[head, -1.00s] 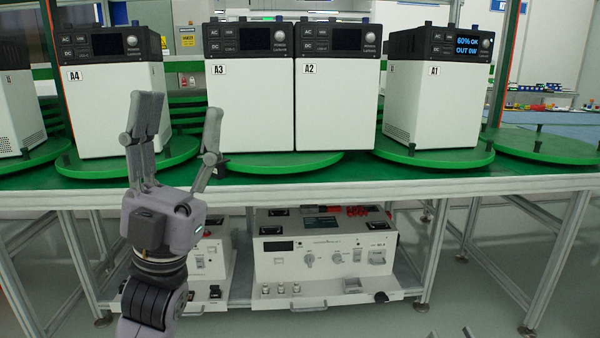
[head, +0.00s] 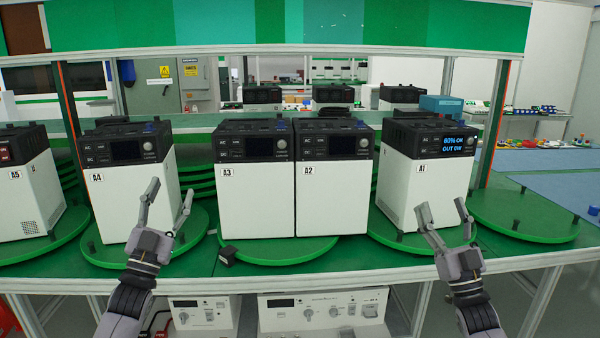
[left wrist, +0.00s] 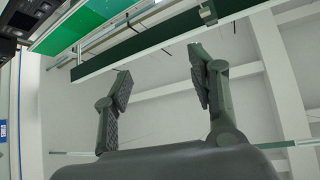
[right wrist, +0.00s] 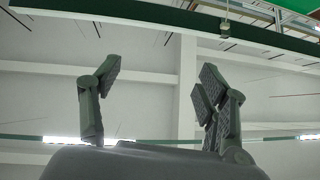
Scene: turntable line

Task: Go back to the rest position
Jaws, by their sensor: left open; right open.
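My left gripper (head: 168,210) is open and empty, fingers pointing up, in front of the white unit A4 (head: 130,198). Its spread fingers also show in the left wrist view (left wrist: 160,85), with nothing between them. My right gripper (head: 441,212) is open and empty, fingers up, in front of unit A1 (head: 425,185). The right wrist view also shows its fingers (right wrist: 155,85) apart with nothing between them. Whether either gripper touches a unit is not clear; both appear in front of the table edge.
Units A3 (head: 255,198) and A2 (head: 332,190) stand side by side on a green turntable (head: 275,252). A5 (head: 28,190) is at far left. A1's screen (head: 458,145) reads 60% OK, OUT 0W. An empty turntable (head: 525,215) is at right.

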